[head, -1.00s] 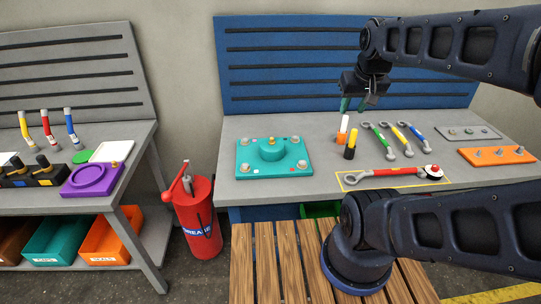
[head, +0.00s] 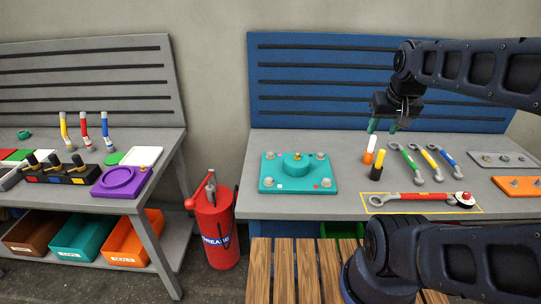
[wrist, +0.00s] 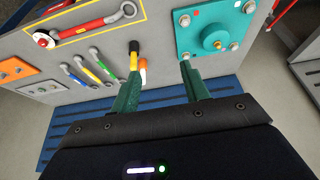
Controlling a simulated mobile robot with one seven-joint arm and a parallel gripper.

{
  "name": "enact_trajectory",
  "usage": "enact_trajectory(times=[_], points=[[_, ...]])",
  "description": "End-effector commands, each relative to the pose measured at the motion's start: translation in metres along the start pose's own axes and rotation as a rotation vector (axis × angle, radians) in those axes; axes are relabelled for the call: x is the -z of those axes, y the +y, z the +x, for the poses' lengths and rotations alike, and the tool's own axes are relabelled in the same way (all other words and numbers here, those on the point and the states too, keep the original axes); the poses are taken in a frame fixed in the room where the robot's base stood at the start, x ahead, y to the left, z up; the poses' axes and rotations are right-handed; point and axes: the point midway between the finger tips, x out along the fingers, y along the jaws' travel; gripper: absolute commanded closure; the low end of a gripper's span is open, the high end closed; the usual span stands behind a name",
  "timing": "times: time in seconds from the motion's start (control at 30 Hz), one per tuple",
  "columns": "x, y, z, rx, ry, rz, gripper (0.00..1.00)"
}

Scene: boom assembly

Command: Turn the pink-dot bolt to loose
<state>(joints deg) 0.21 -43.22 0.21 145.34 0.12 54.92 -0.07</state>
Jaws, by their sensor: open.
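The teal plate (head: 298,187) lies on the bench with a raised round boss and a grey bolt at each corner. A small red or pink mark (head: 315,186) sits near its front-right bolt (head: 327,182); whether it is the pink dot I cannot tell. That bolt also shows in the wrist view (wrist: 184,20). A red-handled wrench (head: 420,197) lies in a yellow outline at the bench front. My gripper (head: 383,126) is open and empty, above the rear of the bench, right of the plate. The wrist view shows both fingers apart (wrist: 160,72).
White-and-orange (head: 369,150) and black-and-yellow (head: 379,165) upright pieces stand below my gripper. Green, yellow and blue wrenches (head: 429,159) lie right of them. Grey (head: 503,160) and orange (head: 519,186) bolted plates lie farther right. A red grease canister (head: 214,230) stands between the benches.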

Motion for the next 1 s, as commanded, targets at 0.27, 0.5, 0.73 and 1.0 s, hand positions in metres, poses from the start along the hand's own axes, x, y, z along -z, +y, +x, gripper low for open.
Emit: enact_trajectory(times=[0.27, 0.5, 0.73, 1.0], points=[[0.031, -0.011, 0.007, 0.001, -0.035, 0.116, 0.51], [0.082, -0.037, 0.027, -0.009, -0.09, 0.329, 0.51], [0.127, -0.068, 0.055, -0.031, -0.14, 0.53, 0.51], [0.172, -0.113, 0.099, -0.069, -0.194, 0.765, 0.51]])
